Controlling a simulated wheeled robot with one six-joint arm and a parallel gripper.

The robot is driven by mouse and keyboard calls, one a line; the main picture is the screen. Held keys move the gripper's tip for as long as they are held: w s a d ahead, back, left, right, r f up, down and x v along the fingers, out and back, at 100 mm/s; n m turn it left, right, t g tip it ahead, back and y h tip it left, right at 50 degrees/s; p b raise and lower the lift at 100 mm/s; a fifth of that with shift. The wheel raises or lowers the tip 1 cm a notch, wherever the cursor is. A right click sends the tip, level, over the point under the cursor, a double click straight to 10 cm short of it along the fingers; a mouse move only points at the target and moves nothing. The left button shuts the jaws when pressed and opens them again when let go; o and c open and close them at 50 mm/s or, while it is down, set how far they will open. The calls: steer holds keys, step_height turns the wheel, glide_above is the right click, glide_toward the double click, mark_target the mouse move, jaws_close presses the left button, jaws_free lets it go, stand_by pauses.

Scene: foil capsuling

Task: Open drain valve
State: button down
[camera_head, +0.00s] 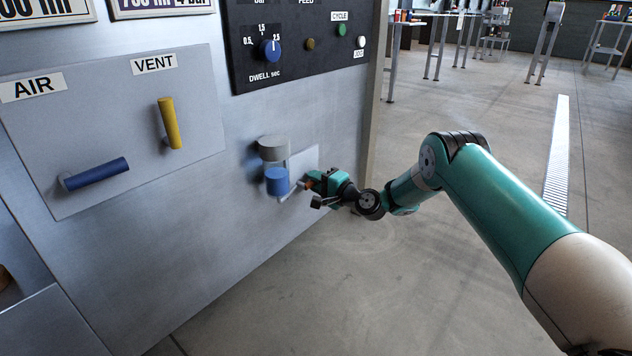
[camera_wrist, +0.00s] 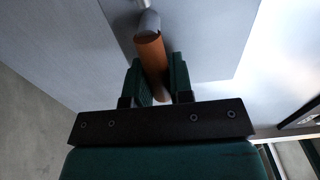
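The drain valve has a short lever with an orange-brown grip (camera_wrist: 151,54) on a grey metal stem (camera_wrist: 148,22), seen in the wrist view. In the head view the grey lever (camera_head: 291,191) shows beside the blue bowl (camera_head: 277,181) of a unit with a grey cap (camera_head: 272,148) on the machine's front. My gripper (camera_head: 314,183) is at the lever's outer end. In the wrist view the two green fingers of my gripper (camera_wrist: 158,80) stand on either side of the orange grip, very close to it.
A blue AIR handle (camera_head: 95,174) and a yellow VENT handle (camera_head: 170,123) stick out from the panel at left. A black control panel (camera_head: 300,42) with knobs and buttons is above. The floor (camera_head: 330,280) right of the machine is clear.

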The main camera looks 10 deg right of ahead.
mark_target(297, 170)
steer(key=shift+r, duration=0.1)
steer(key=n, duration=0.1)
steer(key=r+n+p, duration=0.1)
steer(key=n, duration=0.1)
steer(key=n+p, duration=0.1)
steer(key=shift+s+a+r+n, duration=0.1)
steer(key=shift+r+n, duration=0.2)
steer(key=shift+n, duration=0.1)
steer(key=n, duration=0.1)
steer(key=n+p, duration=0.1)
steer(key=r+n, duration=0.1)
steer(key=shift+s+a+p, duration=0.2)
steer(key=shift+a+p, duration=0.1)
steer(key=shift+p, duration=0.05)
steer(key=n, duration=0.3)
steer(key=shift+s+a+r+p, duration=0.2)
steer(key=shift+a+r+p, duration=0.05)
steer(key=shift+r+p, duration=0.15)
steer(key=n, duration=0.2)
steer(key=a+n, duration=0.1)
steer(key=shift+s+r+n+p, duration=0.15)
steer(key=shift+s+n+p, duration=0.15)
steer(key=shift+s+p, duration=0.05)
steer(key=shift+s+a+n, duration=0.2)
steer(key=shift+a+n, duration=0.05)
steer(key=shift+n, duration=0.65)
steer(key=shift+s+a+n, duration=0.15)
steer(key=shift+a+n, duration=0.05)
steer(key=shift+n, duration=0.7)
